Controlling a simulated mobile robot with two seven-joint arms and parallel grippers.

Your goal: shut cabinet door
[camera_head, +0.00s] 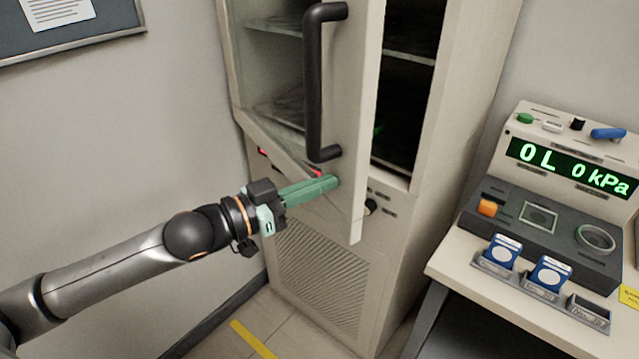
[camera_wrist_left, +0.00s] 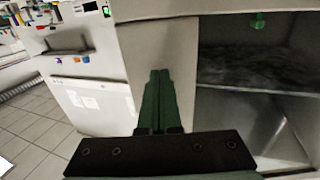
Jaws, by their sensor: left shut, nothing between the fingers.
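The beige cabinet (camera_head: 290,215) has its door (camera_head: 357,130) standing ajar, swung out toward me. A dark opening with shelves shows to the right of the door. A long black handle (camera_head: 313,85) runs upright on the door. My left gripper (camera_head: 334,182) has its green fingers together, empty, at the lower part of the door below the handle. Whether they touch it I cannot tell. In the left wrist view the shut fingers (camera_wrist_left: 158,80) point at a beige panel (camera_wrist_left: 165,45), with the cabinet's open interior to the right. My right gripper is out of view.
A bench (camera_head: 470,272) with a control console (camera_head: 540,215) and a green-lit display stands right of the cabinet. A framed board (camera_head: 100,18) hangs on the left wall. A yellow strip (camera_head: 252,340) marks the floor. Open air lies left of the cabinet.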

